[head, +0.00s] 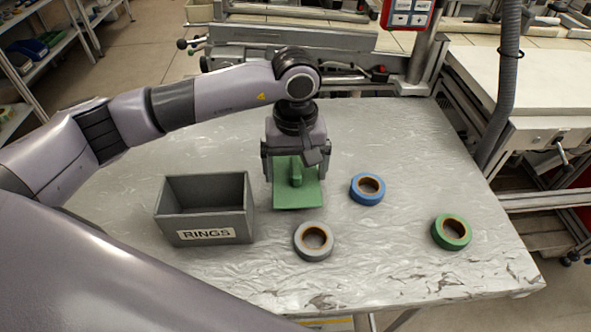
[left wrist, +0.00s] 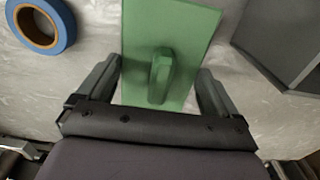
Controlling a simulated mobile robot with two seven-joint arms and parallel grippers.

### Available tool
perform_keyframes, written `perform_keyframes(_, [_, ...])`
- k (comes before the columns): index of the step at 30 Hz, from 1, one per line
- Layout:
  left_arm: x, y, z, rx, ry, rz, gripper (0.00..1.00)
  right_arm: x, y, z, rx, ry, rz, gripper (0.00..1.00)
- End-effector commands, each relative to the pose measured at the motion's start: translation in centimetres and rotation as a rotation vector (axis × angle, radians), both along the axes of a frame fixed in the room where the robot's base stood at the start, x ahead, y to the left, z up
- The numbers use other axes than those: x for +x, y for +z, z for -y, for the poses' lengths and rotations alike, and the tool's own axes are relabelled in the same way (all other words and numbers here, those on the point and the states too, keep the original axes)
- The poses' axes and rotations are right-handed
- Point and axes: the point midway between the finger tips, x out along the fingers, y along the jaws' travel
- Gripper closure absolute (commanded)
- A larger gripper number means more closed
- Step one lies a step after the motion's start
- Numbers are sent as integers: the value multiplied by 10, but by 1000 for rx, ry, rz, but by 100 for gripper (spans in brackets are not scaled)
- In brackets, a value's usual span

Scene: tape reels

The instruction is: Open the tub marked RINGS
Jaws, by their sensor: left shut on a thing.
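The grey tub marked RINGS (head: 204,227) stands upright on the table at the left in the head view. Its top is uncovered and the part of its inside that shows looks empty. A green lid (head: 297,196) with a raised handle is right of the tub, clear of it. My left gripper (head: 296,166) is shut on the lid, with a finger at each side edge and the handle between them. In the left wrist view the lid (left wrist: 190,35) lies between the fingers and the tub (left wrist: 285,45) shows at the upper right. My right gripper is not in view.
A grey tape reel (head: 313,252), a blue tape reel (head: 356,193) and a green tape reel (head: 437,236) lie on the table (head: 390,275). The blue one also shows in the left wrist view (left wrist: 57,42). A grey hose (head: 500,100) hangs by the right edge.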

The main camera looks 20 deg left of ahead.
Motion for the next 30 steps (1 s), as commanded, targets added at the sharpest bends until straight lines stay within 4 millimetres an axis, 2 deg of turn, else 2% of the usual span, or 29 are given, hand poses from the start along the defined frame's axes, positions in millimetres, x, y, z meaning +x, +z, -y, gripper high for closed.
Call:
perform_keyframes(3, [0,-15,0,0,0,-1,43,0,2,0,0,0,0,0])
perform_keyframes(15, [0,-21,0,0,-1,1,43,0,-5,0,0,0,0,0])
perform_keyframes(16, [0,-19,0,0,0,1,0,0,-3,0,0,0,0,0])
perform_keyframes(26, [0,-15,0,0,0,0,0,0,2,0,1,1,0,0])
perform_keyframes(30, [1,3,0,-1,-1,6,0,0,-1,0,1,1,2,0])
